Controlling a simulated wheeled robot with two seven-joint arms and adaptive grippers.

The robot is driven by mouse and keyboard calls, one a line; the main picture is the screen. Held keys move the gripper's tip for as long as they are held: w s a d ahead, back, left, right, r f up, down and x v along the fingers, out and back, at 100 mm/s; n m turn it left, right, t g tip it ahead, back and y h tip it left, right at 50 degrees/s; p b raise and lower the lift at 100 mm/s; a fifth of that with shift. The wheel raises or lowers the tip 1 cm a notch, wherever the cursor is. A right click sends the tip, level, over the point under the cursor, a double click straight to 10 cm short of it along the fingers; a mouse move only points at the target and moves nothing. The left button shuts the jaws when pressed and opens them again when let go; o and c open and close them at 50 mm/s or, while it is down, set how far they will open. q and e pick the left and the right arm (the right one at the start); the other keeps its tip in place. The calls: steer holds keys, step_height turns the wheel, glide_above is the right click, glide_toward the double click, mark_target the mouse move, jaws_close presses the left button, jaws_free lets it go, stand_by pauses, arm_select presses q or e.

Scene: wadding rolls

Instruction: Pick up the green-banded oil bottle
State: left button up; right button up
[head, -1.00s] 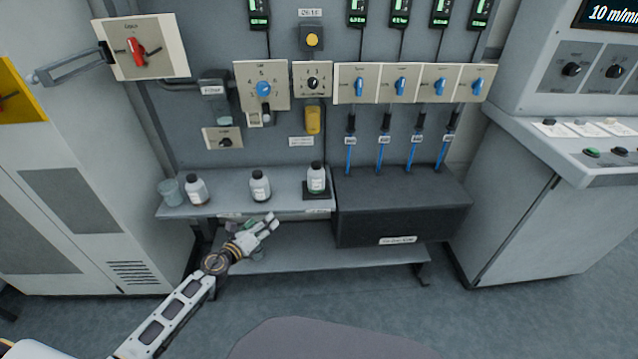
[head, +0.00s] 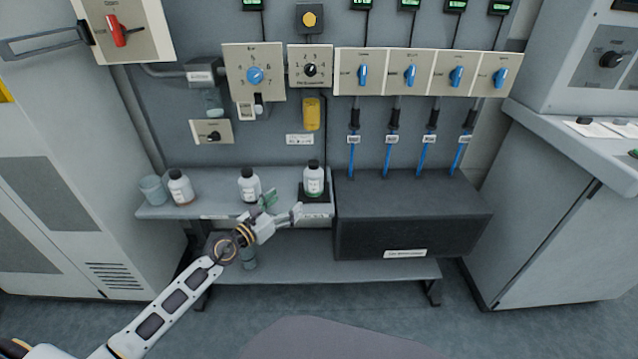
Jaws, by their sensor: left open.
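The bottle that looks green-banded (head: 313,181) is white with a black cap. It stands upright on a small black stand (head: 316,197) at the right end of the shelf. My left gripper (head: 284,204) is open and empty at the shelf's front edge, below and left of this bottle and apart from it. A second white bottle (head: 249,185) with a dark cap stands mid-shelf, its lower part close behind the gripper in the picture. A third bottle (head: 180,188) with a reddish-brown band stands further left. My right gripper is not in view.
A grey-blue cup (head: 152,190) stands at the left end of the shelf (head: 216,203). A black box (head: 410,215) adjoins the shelf on the right, with blue rods above it. A wall panel with knobs rises behind.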

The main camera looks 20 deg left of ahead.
mark_target(309, 186)
arm_select(q)
steer(key=shift+w+d+f, duration=0.1)
steer(key=shift+w+d, duration=0.1)
steer(key=shift+w, duration=0.05)
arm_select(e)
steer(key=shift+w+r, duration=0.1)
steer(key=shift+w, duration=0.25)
arm_select(q)
steer(key=shift+w, duration=0.15)
steer(key=shift+x, duration=3.4)
steer(key=shift+w+d, duration=0.35)
steer(key=shift+w, duration=0.25)
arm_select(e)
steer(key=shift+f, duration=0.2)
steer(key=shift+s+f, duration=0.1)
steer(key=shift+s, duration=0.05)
